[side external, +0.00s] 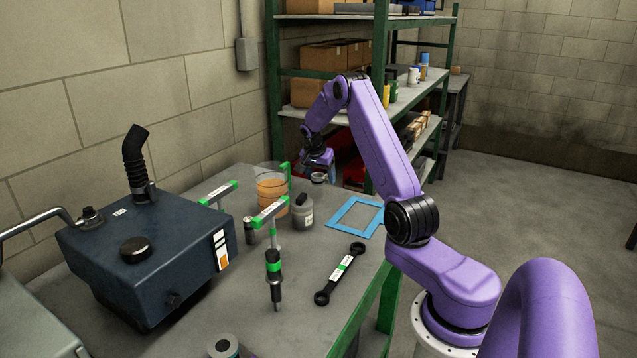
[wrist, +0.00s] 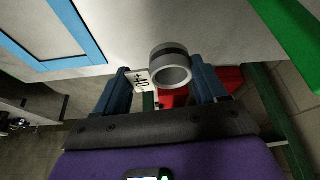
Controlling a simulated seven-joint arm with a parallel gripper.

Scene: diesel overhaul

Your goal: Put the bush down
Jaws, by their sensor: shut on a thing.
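The bush, a short grey ring with a dark band (wrist: 172,62), shows at my fingertips in the wrist view. A white tag marked "+40" (wrist: 139,82) is beside it, near the left finger. My gripper (wrist: 161,82) is shut on the bush, with blue fingers to either side. In the side view my gripper (side external: 318,164) points down at the far end of the bench, and the bush (side external: 318,178) is just below it. I cannot tell whether the bush touches the bench top. A blue rectangular outline (side external: 334,221) lies on the bench, nearer the camera; it also shows in the wrist view (wrist: 88,39).
Near my gripper stand a beaker of orange liquid (side external: 272,188) and a lidded jar (side external: 302,213). A black wrench (side external: 340,274), an injector-like part (side external: 274,275), a dark tank (side external: 145,245) and another ring (side external: 223,346) are nearer. Green shelving (side external: 382,90) stands behind.

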